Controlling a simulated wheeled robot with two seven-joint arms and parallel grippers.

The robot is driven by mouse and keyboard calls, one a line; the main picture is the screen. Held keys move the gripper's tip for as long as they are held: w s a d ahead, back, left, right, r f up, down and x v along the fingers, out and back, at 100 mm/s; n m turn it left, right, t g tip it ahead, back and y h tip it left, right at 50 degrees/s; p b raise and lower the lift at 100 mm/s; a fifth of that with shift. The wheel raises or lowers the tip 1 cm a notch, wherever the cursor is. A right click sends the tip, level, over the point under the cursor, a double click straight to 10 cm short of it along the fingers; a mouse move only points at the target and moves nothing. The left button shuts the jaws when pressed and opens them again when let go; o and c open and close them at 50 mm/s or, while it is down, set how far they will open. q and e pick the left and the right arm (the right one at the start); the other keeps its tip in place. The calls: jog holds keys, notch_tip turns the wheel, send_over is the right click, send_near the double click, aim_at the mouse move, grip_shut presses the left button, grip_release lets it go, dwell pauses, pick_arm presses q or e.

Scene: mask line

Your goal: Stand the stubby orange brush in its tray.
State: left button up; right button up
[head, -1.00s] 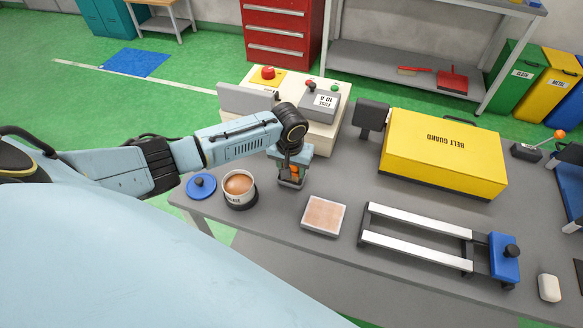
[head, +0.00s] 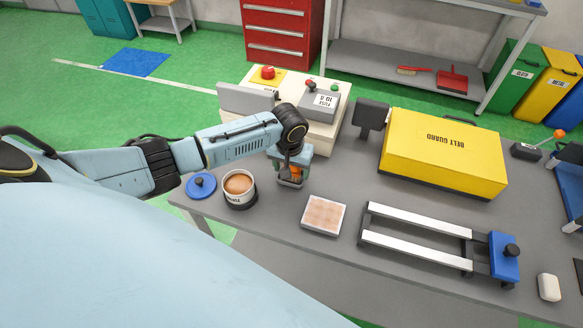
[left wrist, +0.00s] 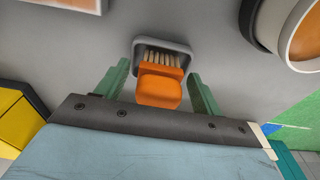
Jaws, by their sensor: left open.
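The stubby orange brush (left wrist: 160,88) stands with its pale bristles down in a small grey tray (left wrist: 137,43), seen in the left wrist view. My left gripper (left wrist: 158,70) is open, with one green finger on each side of the brush and gaps between. In the head view the gripper (head: 291,168) is low over the bench, left of centre. The brush (head: 296,173) shows there as a bit of orange, partly hidden by the gripper, with the tray (head: 290,185) beneath it. My right gripper is not in view.
A cup of brown paste (head: 239,186) and a blue lid (head: 201,186) are left of the gripper. A square pinkish pad (head: 323,215) lies to its right front, then a metal rail frame (head: 415,239). A yellow belt guard (head: 443,150) stands at the right; control boxes (head: 320,103) stand behind.

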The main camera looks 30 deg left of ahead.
pick_arm(q)
notch_tip(320, 180, up, 12)
jog(key=s+p, duration=0.1)
jog(key=p, duration=0.1)
jog(key=shift+s+d+r, duration=0.15)
jog(key=shift+d, duration=0.05)
dwell(0.3)
